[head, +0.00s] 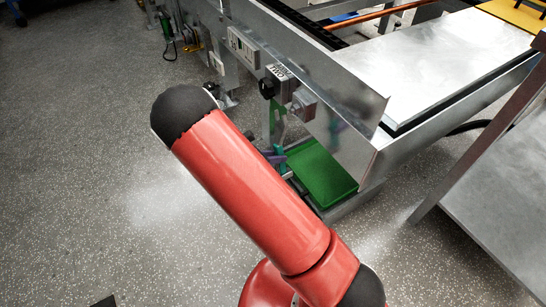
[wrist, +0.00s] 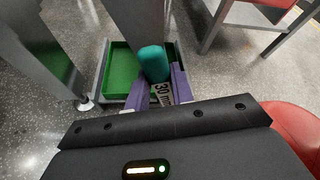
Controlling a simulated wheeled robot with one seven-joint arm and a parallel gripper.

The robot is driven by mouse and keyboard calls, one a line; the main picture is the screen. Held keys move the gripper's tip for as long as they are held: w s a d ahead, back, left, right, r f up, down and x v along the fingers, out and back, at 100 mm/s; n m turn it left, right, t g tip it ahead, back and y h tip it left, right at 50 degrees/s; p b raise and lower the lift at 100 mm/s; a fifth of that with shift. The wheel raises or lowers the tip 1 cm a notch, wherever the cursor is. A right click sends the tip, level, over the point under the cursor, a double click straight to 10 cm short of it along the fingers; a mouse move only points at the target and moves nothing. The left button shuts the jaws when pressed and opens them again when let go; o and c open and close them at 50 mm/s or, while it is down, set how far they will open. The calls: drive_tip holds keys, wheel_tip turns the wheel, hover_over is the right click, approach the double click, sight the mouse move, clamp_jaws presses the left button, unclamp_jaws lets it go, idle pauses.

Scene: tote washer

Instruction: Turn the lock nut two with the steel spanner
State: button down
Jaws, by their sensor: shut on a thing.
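My gripper (wrist: 154,92) shows purple fingers in the wrist view, shut on a piece with a "30 mm" label, which I take to be the steel spanner (wrist: 160,94). A teal rounded piece (wrist: 153,63) stands up just beyond the fingers, seemingly its handle. In the head view the purple fingers (head: 276,158) show small beside my red arm, near the machine's side and above the green tray. The spanner's jaw end is not clear in either view. I cannot pick out lock nut two for certain, nor tell whether the spanner touches anything.
A green tray (head: 322,172) lies low under the machine's metal side panel (head: 335,90). Labelled boxes (head: 243,47) and a black knob (head: 266,88) sit on the machine's side. A metal table (head: 500,200) stands at the right.

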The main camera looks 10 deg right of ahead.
drive_tip(key=shift+d, duration=0.15)
drive_tip(key=shift+w+d, duration=0.2)
drive_tip(key=shift+d, duration=0.35)
idle(0.4)
drive_tip(key=shift+w+d, duration=0.15)
drive_tip(key=shift+d, duration=0.25)
drive_tip(key=shift+w+d, duration=0.25)
drive_tip(key=shift+d, duration=0.45)
idle(0.4)
drive_tip(key=shift+w+d, duration=0.2)
drive_tip(key=shift+d, duration=0.45)
